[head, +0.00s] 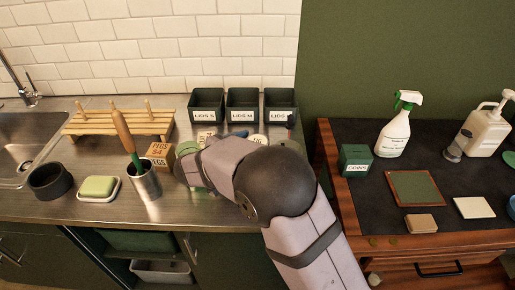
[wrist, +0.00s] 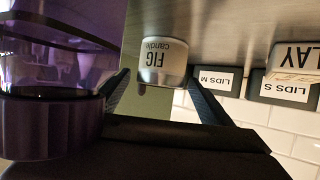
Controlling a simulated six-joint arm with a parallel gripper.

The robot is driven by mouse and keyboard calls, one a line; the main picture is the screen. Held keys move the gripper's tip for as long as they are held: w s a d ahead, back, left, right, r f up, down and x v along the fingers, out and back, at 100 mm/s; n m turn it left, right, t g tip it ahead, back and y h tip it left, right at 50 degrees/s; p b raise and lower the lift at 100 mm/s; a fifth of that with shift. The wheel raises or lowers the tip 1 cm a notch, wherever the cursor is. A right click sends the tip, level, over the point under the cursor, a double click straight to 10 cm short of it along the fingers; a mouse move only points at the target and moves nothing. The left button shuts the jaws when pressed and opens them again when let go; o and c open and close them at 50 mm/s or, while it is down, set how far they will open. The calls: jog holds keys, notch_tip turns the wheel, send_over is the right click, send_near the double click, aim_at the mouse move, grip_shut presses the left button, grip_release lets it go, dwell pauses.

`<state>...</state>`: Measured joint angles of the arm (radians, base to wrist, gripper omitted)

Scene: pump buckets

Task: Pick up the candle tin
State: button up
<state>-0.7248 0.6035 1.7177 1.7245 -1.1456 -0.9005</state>
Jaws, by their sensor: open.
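The candle tin (wrist: 163,60) is a pale, round tin with a dark "FIG candle" label. It appears upside down in the wrist view, against the grey metal counter (wrist: 222,25). My gripper (wrist: 158,82) is open, with one dark finger on each side of the tin in the picture. I cannot tell whether either finger touches it. In the head view, my arm covers the gripper, and I cannot clearly make out the tin there.
Dark bins labelled LIDS S (head: 206,104), LIDS M (head: 242,105) and a third bin (head: 280,103) line the wall. A block marked "LAY" (wrist: 297,58) stands near the tin. A pegs box (head: 160,155) and tool cup (head: 145,182) stand left of my arm.

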aim_at(264, 138)
jog(key=x, duration=0.5)
jog(key=shift+r, duration=0.15)
jog(key=c, duration=1.2)
jog(key=shift+r, duration=0.15)
notch_tip(264, 138, up, 10)
jog(key=shift+f, duration=0.1)
